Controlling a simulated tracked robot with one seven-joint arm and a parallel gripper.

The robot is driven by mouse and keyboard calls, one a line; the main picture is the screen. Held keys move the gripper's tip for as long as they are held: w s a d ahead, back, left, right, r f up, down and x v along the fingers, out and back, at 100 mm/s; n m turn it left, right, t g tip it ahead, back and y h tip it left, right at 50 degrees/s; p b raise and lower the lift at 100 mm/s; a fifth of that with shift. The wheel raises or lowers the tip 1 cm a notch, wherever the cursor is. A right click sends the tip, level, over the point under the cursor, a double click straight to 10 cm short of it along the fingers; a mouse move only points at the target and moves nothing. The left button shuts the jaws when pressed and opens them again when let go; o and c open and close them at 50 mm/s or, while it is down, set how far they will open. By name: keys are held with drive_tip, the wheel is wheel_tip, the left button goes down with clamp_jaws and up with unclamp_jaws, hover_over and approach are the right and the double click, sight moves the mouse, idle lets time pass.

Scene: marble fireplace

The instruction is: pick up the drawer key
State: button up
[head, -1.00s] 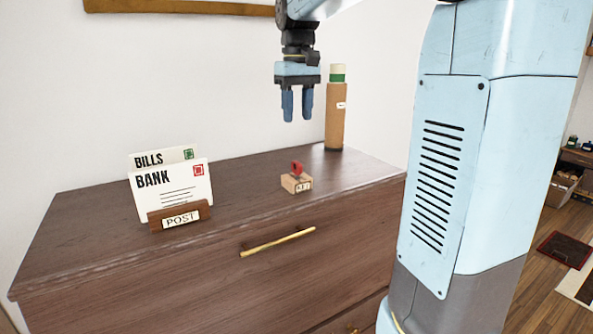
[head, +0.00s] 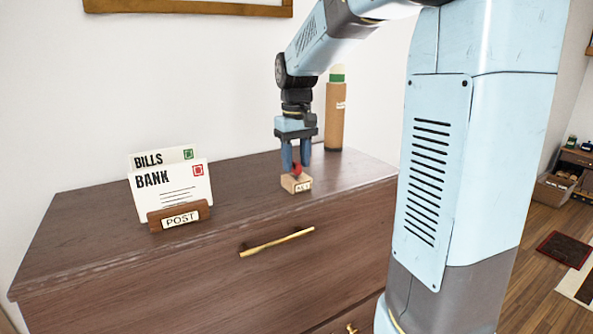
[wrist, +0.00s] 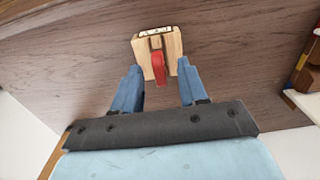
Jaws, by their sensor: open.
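The drawer key shows as a red piece (head: 297,170) standing in a small wooden block (head: 297,185) with a label on its front, on top of the brown dresser. In the wrist view the red key (wrist: 158,68) and the wooden block (wrist: 172,46) lie just beyond my fingertips, between their lines. My gripper (head: 296,167) points down over the block, its blue fingers open on either side of the red key. It also shows in the wrist view (wrist: 158,72). I cannot tell whether a finger touches the key. The key's lower part is hidden in the block.
A post holder (head: 180,217) with bills and bank envelopes (head: 172,187) stands to the left on the dresser top (head: 95,225). A cardboard tube (head: 335,115) with a green band stands close behind my gripper on the right. A brass handle (head: 277,242) is on the drawer front below.

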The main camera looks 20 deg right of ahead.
drive_tip(key=shift+f, duration=0.75)
clamp_jaws()
